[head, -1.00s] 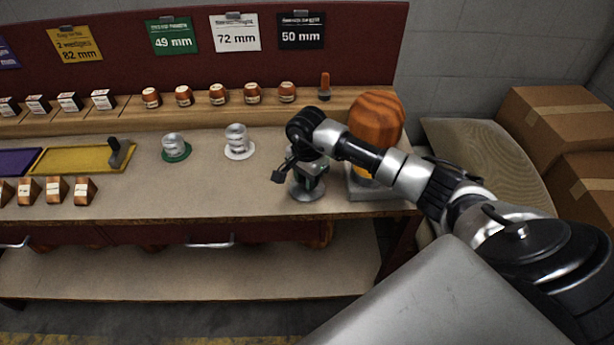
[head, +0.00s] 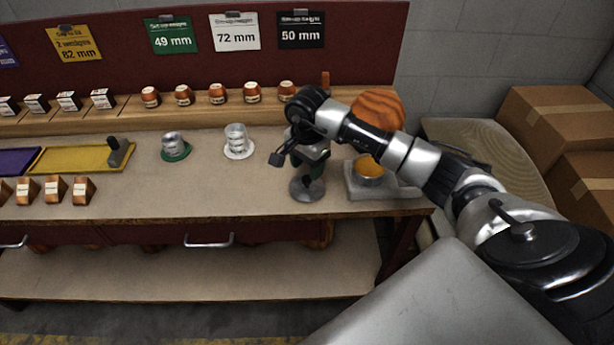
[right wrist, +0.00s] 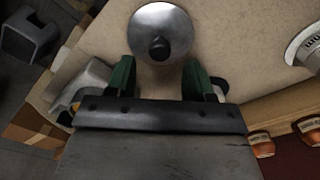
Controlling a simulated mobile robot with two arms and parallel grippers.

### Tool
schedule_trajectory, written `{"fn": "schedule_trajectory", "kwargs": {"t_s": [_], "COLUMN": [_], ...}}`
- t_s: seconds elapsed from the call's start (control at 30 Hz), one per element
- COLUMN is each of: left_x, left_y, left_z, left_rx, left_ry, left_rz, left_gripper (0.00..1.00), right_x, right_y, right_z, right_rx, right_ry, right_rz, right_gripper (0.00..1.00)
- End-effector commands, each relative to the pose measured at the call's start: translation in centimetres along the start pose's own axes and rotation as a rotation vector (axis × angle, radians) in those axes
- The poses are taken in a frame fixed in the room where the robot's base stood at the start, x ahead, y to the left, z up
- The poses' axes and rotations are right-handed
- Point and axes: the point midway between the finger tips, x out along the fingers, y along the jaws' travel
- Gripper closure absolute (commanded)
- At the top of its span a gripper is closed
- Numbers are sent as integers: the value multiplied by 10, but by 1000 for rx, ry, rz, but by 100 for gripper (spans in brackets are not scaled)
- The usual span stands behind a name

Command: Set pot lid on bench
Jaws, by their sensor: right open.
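The pot lid (head: 307,190) is a round grey metal disc with a dark knob (right wrist: 160,48). It lies on the bench (head: 235,196) near its right end, knob up. In the right wrist view the whole lid (right wrist: 172,22) shows just beyond the fingertips. My right gripper (head: 309,166) is above the lid, with its green fingers (right wrist: 158,70) apart and nothing between them. The lid appears apart from the fingers. My left gripper is out of view.
A striped wooden form (head: 380,108) is behind my arm. A white-based metal piece (head: 237,141) and a green-based one (head: 174,147) stand left. Bare bench lies between.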

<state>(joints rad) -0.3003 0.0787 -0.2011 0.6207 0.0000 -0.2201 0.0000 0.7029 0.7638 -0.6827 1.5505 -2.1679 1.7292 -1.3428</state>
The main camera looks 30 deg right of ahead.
Motion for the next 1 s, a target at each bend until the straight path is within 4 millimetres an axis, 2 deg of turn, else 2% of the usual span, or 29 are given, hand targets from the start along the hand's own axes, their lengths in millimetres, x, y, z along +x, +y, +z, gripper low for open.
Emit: {"fn": "schedule_trajectory", "kwargs": {"t_s": [0.03, 0.2, 0.4, 1.0], "left_x": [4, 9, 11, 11], "left_y": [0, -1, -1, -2], "left_z": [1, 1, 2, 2], "left_rx": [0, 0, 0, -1], "left_ry": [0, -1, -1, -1], "left_rz": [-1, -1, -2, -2], "left_gripper": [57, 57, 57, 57], "right_x": [-12, -46, -70, -75], "right_y": [-1, -1, 0, 0], "right_z": [-1, 0, 0, 0], "right_rx": [-2, -1, -1, -1], "right_ry": [3, 2, 1, -1], "right_rz": [-5, -4, -1, 1], "right_gripper": [47, 47, 47, 47]}}
